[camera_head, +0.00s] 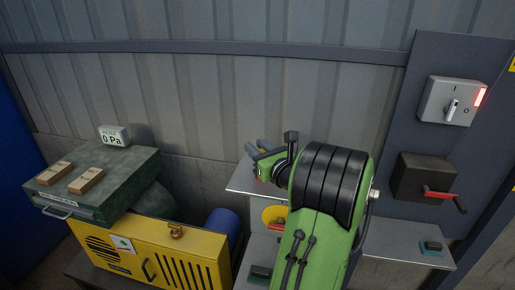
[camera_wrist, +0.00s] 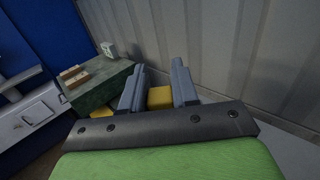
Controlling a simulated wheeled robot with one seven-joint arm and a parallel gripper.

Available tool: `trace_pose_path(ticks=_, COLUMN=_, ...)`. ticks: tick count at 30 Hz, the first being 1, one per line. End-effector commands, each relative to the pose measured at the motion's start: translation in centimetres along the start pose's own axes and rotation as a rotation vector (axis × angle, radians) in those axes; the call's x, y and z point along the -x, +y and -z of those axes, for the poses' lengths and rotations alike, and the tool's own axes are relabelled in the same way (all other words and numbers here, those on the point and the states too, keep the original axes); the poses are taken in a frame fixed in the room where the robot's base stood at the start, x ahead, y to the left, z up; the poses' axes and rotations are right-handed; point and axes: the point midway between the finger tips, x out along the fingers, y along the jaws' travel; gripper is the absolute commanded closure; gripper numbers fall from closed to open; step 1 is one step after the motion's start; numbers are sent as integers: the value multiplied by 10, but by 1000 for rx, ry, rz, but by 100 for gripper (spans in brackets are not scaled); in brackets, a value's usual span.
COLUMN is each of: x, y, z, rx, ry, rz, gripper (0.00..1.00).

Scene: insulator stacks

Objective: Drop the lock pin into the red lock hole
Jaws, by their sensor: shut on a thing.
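My gripper (camera_head: 262,156) is up in front of the corrugated wall, above the left end of a grey shelf. In the wrist view my gripper (camera_wrist: 159,66) has its two grey fingers around a yellow block (camera_wrist: 160,97). This block may be the lock pin, but its shape below is hidden by the gripper body. In the head view the held thing is mostly hidden by my wrist. I cannot make out a red lock hole for certain. A switch box (camera_head: 452,101) with a red lit strip is on the dark panel at the right, well apart from my gripper.
A dark box with a red crank handle (camera_head: 438,192) sits below the switch. A yellow bowl-like part (camera_head: 271,214) stands under my wrist. A yellow machine (camera_head: 190,262) stands at lower left.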

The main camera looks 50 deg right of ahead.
Motion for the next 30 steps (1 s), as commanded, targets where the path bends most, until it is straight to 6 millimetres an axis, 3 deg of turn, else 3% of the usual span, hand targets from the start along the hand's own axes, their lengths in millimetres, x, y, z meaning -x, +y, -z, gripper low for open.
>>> trace_pose_path(ticks=8, x=0, y=0, z=8, rx=0, ry=0, rz=0, gripper=100)
trace_pose_path(ticks=9, x=0, y=0, z=7, rx=0, ry=0, rz=0, gripper=66)
trace_pose_path(ticks=14, x=0, y=0, z=7, rx=0, ry=0, rz=0, gripper=42)
trace_pose_path(ticks=23, x=2, y=0, z=7, rx=0, ry=1, rz=2, gripper=41)
trace_pose_path(ticks=26, x=15, y=-1, z=9, rx=-2, ry=2, rz=4, gripper=41)
trace_pose_path(ticks=30, x=50, y=-3, z=10, rx=2, ry=-2, rz=11, gripper=41)
